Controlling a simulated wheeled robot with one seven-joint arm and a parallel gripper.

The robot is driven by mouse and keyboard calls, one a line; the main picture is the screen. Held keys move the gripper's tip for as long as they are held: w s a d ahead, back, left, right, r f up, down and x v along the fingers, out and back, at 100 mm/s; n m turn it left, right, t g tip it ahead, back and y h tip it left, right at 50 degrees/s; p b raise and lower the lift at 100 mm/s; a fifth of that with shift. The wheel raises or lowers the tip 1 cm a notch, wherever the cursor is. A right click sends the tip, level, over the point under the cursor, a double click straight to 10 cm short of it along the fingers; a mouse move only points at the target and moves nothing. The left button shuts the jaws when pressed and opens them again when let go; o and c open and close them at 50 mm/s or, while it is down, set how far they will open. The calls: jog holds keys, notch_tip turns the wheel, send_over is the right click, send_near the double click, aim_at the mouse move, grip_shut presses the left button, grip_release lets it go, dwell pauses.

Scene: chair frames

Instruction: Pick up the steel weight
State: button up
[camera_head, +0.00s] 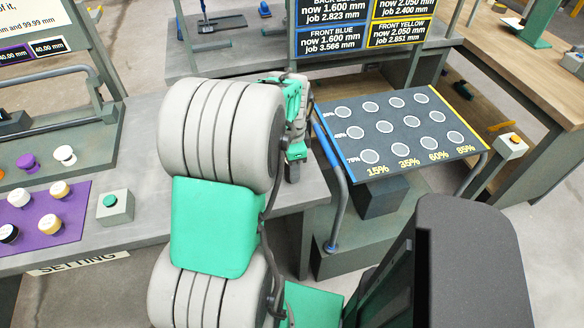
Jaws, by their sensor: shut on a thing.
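My gripper (293,168) shows only partly, at the right side of my large arm link, beside the worktable's right end. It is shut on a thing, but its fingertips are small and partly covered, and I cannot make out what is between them. I cannot pick out the steel weight for certain anywhere in this view. A dark board (396,151) with pale ringed spots and percent labels lies just right of my gripper, and no weight shows on it.
The grey worktable (150,225) at left holds a purple mat (72,228) with several small knobs and a box with a green button (115,207). Signs (330,38) stand behind.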

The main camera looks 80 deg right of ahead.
grip_shut()
jog(key=shift+d+r, duration=0.1)
jog(key=shift+r, duration=0.05)
